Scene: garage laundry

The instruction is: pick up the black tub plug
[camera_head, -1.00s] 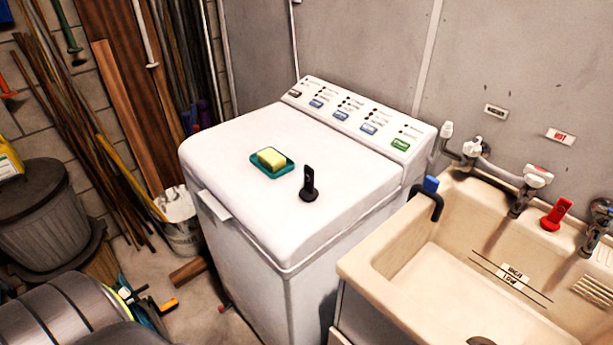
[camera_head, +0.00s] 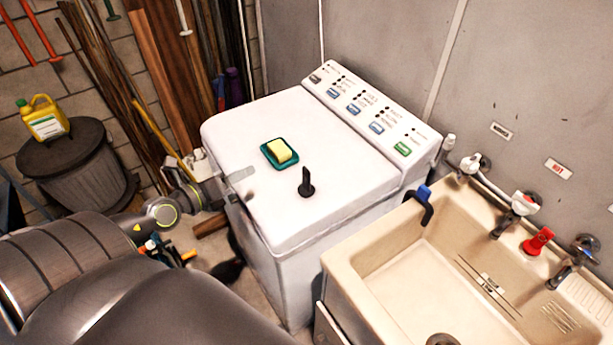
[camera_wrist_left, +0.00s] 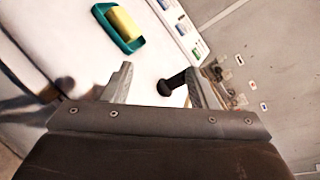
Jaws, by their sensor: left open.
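The black tub plug (camera_head: 306,187) stands on the white washing machine lid (camera_head: 240,130), a round base with an upright tab. In the left wrist view the plug (camera_wrist_left: 172,84) shows between my two fingers, nearer the right-hand one, and beyond the tips. My left gripper (camera_head: 240,183) is at the left edge of the washer, open and apart from the plug. Its spread fingers (camera_wrist_left: 162,85) show in the wrist view with nothing held between them. My right gripper is in neither view.
A teal soap dish (camera_head: 271,161) with a yellow sponge (camera_head: 280,151) sits on the lid, left of and behind the plug. The washer's raised control panel (camera_head: 365,108) stands behind. A beige sink (camera_head: 345,262) with taps is at the right. The lid's front is clear.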

